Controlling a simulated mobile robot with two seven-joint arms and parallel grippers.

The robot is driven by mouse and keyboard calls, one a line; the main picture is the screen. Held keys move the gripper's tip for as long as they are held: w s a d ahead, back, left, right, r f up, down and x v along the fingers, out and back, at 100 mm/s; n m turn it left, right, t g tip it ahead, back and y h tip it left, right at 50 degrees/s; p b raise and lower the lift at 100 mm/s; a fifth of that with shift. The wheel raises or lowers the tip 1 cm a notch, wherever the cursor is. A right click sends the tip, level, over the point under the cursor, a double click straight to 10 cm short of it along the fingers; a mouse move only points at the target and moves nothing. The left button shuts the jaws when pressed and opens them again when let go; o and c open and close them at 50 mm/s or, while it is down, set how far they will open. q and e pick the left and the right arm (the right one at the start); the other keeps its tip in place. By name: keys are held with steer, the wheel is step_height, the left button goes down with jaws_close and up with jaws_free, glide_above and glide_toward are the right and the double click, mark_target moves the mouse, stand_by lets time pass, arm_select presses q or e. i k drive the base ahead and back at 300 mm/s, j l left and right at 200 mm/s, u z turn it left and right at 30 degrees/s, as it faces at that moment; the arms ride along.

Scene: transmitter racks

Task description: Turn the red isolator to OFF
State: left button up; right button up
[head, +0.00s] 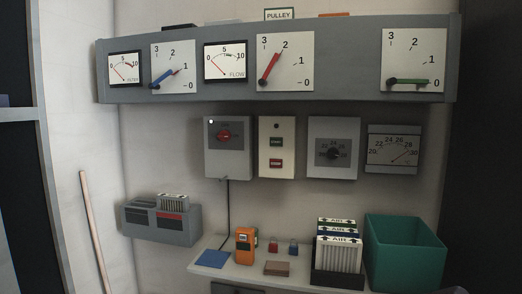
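The red isolator (224,134) is a red rotary handle on a small dark plate. It sits on the front of a grey wall box (238,160), left of centre in the head view. The handle appears to lie roughly sideways, but the lettering around it is too small to read, so I cannot tell its setting. A small bright white spot shows at the box's upper left corner. A dark cable runs down from the box. Neither of my grippers is in view, and nothing covers the handle.
Right of the isolator are a green-and-red button box (290,147), a black dial box (345,150) and a gauge (394,150). A panel of gauges (220,90) juts out above. Below, a shelf (220,274) holds an orange device (246,246), padlocks, filters and a green bin (405,255).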

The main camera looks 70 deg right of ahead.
mark_target(224, 135)
steer(key=z, duration=1.9)
